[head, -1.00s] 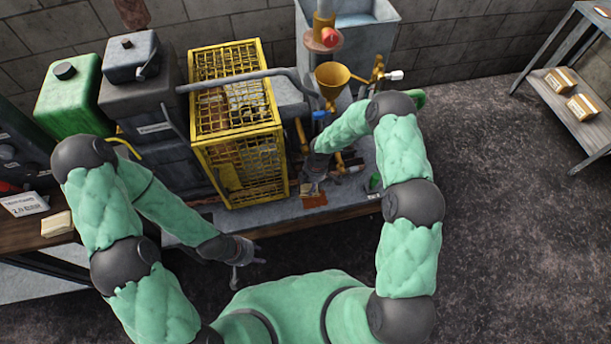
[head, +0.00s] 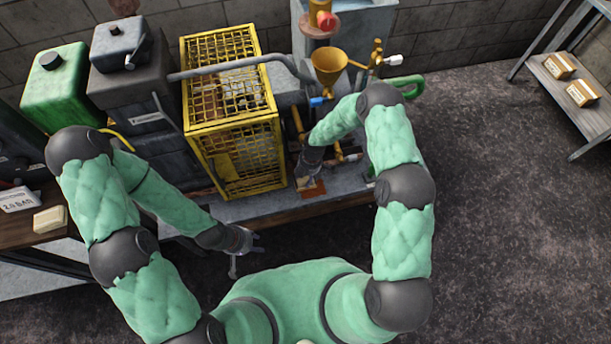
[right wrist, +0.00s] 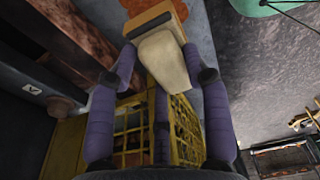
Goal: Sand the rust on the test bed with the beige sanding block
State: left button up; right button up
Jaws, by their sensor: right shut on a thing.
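The beige sanding block (right wrist: 163,57) is held between the purple fingers of my right gripper (right wrist: 156,66), with its tan-orange end toward the rust. My left gripper (head: 246,252) is empty, fingers apart, in front of the bed edge.
The yellow mesh cage (head: 228,110) stands left of my right gripper. A brass funnel (head: 329,68) and pipes with valves stand behind it. Another beige block (head: 50,219) and a white sign (head: 18,199) are on the left bench.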

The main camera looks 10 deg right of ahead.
notch_tip(320, 180, down, 6)
jog(key=b, duration=0.4)
jog(key=shift+r, duration=0.2)
jog(key=d, duration=0.4)
jog(key=shift+w+d+r, duration=0.1)
jog(key=shift+d+r, duration=0.05)
jog(key=shift+r, duration=0.2)
jog(key=shift+d, duration=0.95)
jog(key=shift+a, duration=0.15)
jog(key=shift+a+b, duration=0.4)
jog(key=shift+a, duration=1.05)
jog(key=shift+f+b, duration=0.6)
